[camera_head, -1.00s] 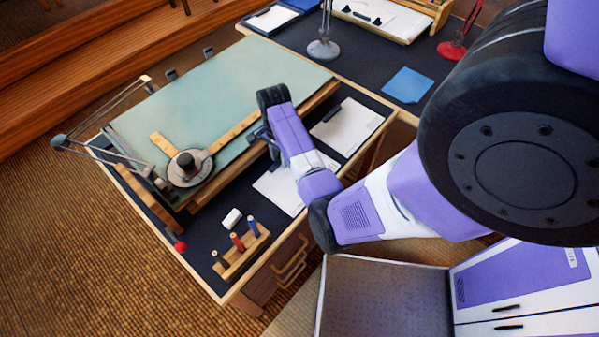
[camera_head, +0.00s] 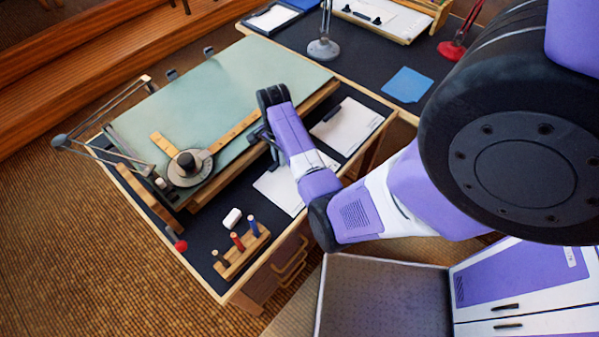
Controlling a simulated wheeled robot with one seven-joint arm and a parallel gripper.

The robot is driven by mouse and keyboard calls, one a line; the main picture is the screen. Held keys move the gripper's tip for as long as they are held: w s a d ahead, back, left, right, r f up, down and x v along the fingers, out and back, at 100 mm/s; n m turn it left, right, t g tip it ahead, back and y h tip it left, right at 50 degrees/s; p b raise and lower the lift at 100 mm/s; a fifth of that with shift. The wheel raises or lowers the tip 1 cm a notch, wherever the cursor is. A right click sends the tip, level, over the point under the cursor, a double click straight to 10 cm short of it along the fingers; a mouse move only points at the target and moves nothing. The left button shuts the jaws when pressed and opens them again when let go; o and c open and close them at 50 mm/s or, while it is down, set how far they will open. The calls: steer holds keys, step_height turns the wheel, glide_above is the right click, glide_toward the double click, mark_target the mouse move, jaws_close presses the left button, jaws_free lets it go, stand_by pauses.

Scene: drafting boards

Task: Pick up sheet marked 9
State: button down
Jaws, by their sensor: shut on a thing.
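A white sheet (camera_head: 275,190) lies on the dark desk top, partly hidden behind my forearm. A second white sheet (camera_head: 345,128) with a dark clip at its top lies to its right. I cannot read a 9 on either. My gripper (camera_head: 274,160) points down at the far edge of the first sheet, beside the raised drawing board, and is shut on that sheet. The fingertips are small and dark here, and the grip itself is mostly hidden by my wrist.
The green drawing board (camera_head: 235,75) carries a wooden rule and a round drafting head (camera_head: 186,165). A wooden peg rack (camera_head: 241,257), a white eraser (camera_head: 232,218) and a red ball (camera_head: 181,246) are near the front edge. A blue sheet (camera_head: 408,85) and lamps stand behind.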

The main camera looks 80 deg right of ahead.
steer(key=shift+r+p, duration=0.65)
steer(key=shift+p, duration=0.2)
step_height(320, 180, up, 2)
steer(key=shift+s+r+p, duration=0.1)
steer(key=shift+s+p, duration=0.05)
steer(key=shift+p, duration=1.05)
steer(key=shift+s+a+r+p, duration=0.15)
steer(key=shift+r, duration=0.8)
steer(key=shift+s+a+r+p, duration=0.1)
steer(key=shift+s+r+p, duration=0.05)
steer(key=shift+r, duration=0.75)
